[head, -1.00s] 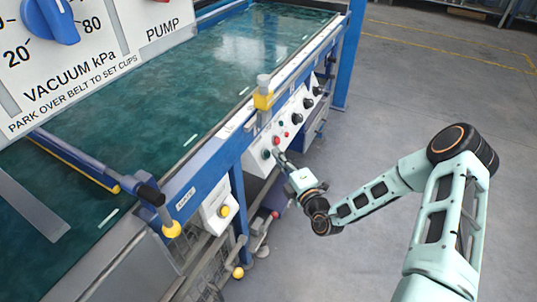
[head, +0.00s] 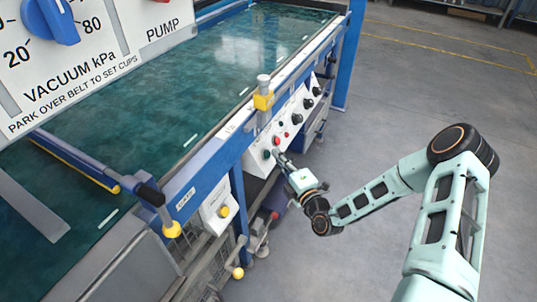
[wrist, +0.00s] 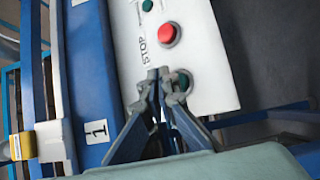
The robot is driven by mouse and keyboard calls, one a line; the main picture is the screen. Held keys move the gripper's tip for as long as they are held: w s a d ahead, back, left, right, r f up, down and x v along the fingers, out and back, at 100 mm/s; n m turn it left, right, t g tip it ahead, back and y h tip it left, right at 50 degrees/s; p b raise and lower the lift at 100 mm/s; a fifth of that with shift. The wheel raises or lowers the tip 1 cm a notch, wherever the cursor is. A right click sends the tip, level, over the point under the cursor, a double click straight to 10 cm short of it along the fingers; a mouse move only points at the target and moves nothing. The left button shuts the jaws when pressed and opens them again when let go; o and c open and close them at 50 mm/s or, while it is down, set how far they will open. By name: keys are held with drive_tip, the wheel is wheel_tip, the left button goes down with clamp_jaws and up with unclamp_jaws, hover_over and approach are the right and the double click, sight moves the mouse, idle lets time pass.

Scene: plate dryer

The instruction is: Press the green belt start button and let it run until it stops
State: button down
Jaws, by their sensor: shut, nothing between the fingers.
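The green button (head: 267,154) is on the white control panel (head: 256,166) on the side of the belt machine. In the wrist view the green button (wrist: 184,79) is partly hidden behind my fingertips. My gripper (head: 279,155) is shut and empty, with its tips at the panel right by the green button. In the wrist view my gripper (wrist: 160,76) overlaps the button's left edge; I cannot tell whether it touches. The red stop button (wrist: 168,34) sits beside it, above in the wrist view. The dark green belt (head: 150,105) carries no plate in view.
Black knobs (head: 297,118) line the panel further along. A yellow-collared post (head: 263,98) stands on the rail above it. A white box with a yellow button (head: 224,211) hangs nearer. A vacuum panel (head: 90,50) fills the upper left. Open floor (head: 420,90) lies to the right.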

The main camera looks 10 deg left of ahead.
drive_tip(key=shift+w+a+f, duration=0.1)
drive_tip(key=shift+a+f, duration=0.1)
drive_tip(key=shift+a, duration=0.15)
